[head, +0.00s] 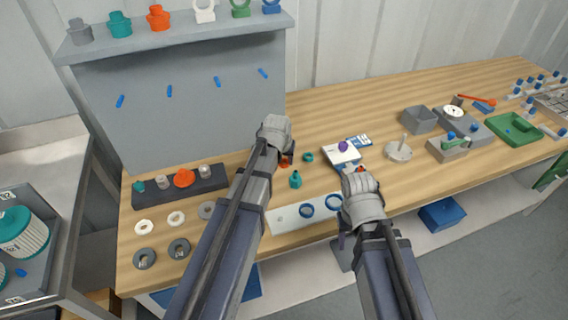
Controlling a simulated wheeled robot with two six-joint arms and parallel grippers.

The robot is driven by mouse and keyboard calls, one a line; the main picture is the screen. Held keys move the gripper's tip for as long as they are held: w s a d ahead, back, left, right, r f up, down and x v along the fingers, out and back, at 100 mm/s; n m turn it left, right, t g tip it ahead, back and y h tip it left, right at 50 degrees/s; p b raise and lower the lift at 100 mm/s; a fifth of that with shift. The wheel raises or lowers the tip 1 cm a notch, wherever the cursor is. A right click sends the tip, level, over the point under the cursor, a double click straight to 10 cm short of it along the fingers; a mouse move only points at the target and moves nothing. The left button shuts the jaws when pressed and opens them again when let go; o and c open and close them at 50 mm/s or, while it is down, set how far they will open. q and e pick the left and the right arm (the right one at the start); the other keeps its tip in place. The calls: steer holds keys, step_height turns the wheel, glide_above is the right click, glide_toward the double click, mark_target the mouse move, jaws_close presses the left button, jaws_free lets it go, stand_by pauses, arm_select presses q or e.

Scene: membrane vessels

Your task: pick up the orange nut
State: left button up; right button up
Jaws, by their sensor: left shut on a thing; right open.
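A small orange piece, which looks like the orange nut (284,164), shows at the tip of my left gripper (287,160), over the middle of the bench. My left gripper is shut on it; the hand and arm hide most of it. My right gripper (352,173) is open near the bench's front half, beside a white and blue box (342,153). Its fingers are largely hidden by its own hand.
A dark tray (150,193) at the left holds a larger orange part (184,178). Teal fittings (295,180) stand between my grippers. A white plate (283,219) with blue rings lies at the front edge. Grey blocks and a green tray (512,128) stand at the right.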

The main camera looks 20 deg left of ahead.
arm_select(q)
jaws_close()
step_height(320, 180, up, 10)
steer(key=p, duration=1)
steer(key=shift+d, duration=0.1)
